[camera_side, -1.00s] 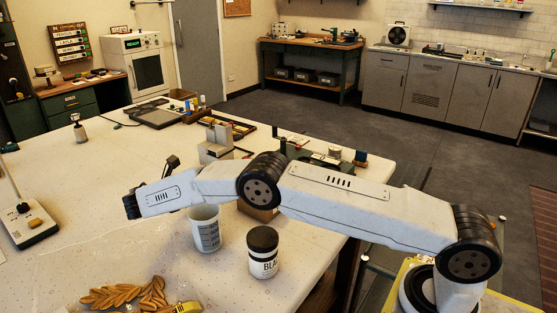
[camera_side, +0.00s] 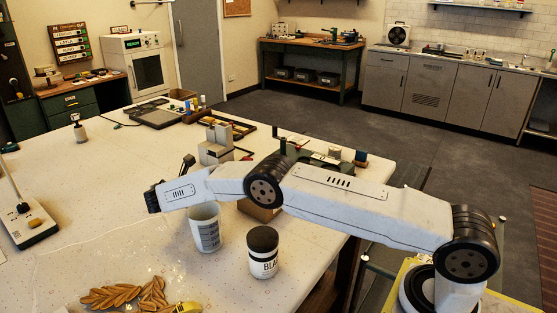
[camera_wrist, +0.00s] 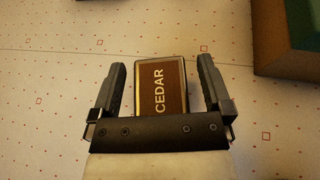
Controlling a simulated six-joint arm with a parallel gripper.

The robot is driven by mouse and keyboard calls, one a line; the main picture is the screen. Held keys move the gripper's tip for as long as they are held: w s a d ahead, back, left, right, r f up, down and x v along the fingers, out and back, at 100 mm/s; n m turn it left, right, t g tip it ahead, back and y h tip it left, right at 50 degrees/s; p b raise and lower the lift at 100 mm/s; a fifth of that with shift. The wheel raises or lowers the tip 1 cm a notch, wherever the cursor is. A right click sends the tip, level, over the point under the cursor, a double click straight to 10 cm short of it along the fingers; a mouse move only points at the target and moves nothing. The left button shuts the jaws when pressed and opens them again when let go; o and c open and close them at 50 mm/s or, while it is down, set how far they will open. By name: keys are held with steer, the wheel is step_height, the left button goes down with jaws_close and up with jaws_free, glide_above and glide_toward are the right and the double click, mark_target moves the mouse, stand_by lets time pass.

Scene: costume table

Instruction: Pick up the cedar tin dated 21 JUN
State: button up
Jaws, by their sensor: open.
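In the wrist view, a brown tin (camera_wrist: 161,96) with a pale edge and the word CEDAR stands on the speckled white table. No date is readable on it. My gripper (camera_wrist: 161,66) is open, with one dark finger to the left of the tin and the other to its right. I cannot make out the tin there.
A box with a green top (camera_wrist: 301,28) is at the upper right of the wrist view. In the side view, a white cup (camera_side: 206,232), a black-lidded jar (camera_side: 263,258) and golden leaves (camera_side: 120,297) stand in front of the arm.

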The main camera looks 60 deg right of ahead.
stand_by(0.4)
steer(key=c, duration=1.3)
steer(key=shift+r, duration=0.2)
steer(key=shift+r, duration=1.5)
steer(key=shift+s+a+r, duration=0.15)
steer(key=shift+s+r, duration=1.45)
steer(key=shift+s, duration=0.7)
steer(key=shift+s+a+r, duration=0.15)
steer(key=shift+s+r, duration=1.45)
steer(key=shift+s, duration=0.75)
steer(key=shift+s+a+r, duration=0.15)
steer(key=shift+s+r, duration=1.45)
steer(key=shift+s, duration=0.7)
